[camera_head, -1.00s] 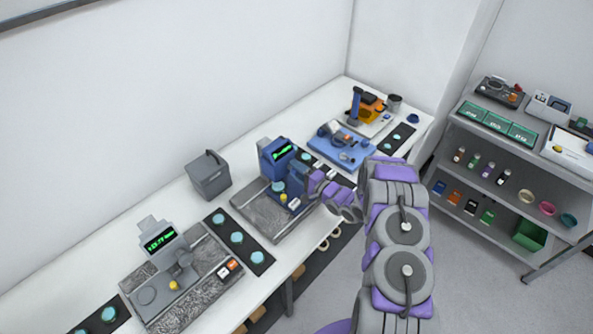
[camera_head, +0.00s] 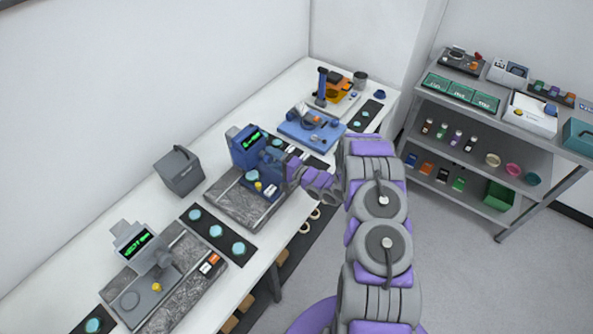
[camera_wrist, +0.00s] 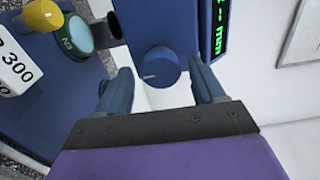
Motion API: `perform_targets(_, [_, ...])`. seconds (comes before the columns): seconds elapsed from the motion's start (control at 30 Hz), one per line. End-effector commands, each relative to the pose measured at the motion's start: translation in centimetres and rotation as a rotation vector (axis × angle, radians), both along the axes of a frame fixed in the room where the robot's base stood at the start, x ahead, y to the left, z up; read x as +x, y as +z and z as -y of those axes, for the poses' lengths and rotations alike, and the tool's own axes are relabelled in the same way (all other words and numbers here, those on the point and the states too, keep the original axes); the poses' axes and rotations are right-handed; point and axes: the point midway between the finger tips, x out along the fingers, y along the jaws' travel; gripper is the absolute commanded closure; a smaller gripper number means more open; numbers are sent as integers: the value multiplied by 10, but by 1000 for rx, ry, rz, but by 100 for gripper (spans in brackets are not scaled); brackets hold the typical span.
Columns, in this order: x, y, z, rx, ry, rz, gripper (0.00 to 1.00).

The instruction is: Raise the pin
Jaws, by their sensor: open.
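The blue gauge (camera_head: 246,150) stands on a grey stone plate on the bench, with a green-lit display that also shows in the wrist view (camera_wrist: 213,28). My gripper (camera_head: 273,167) is at its right side. In the wrist view, my gripper (camera_wrist: 160,66) is open, with one blue finger on each side of a round blue knob (camera_wrist: 160,68) with a pale mark. I cannot tell whether the fingers touch it. A yellow knob (camera_wrist: 42,15) and a teal disc (camera_wrist: 76,32) are at upper left. I cannot tell which part is the pin.
Another grey gauge (camera_head: 150,250) stands nearer on the bench, with a grey box (camera_head: 178,171) behind. A blue device (camera_head: 312,127) and an orange one (camera_head: 333,92) are farther along. A shelf rack (camera_head: 520,133) stands right, across open floor.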

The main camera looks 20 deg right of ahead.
Motion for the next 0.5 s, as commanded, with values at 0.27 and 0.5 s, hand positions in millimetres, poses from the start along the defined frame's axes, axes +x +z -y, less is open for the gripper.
perform_targets(0.27, [-46, -1, 37, 0, -5, -2, 32])
perform_targets(0.5, [-84, -2, 65, 3, -6, -4, 32])
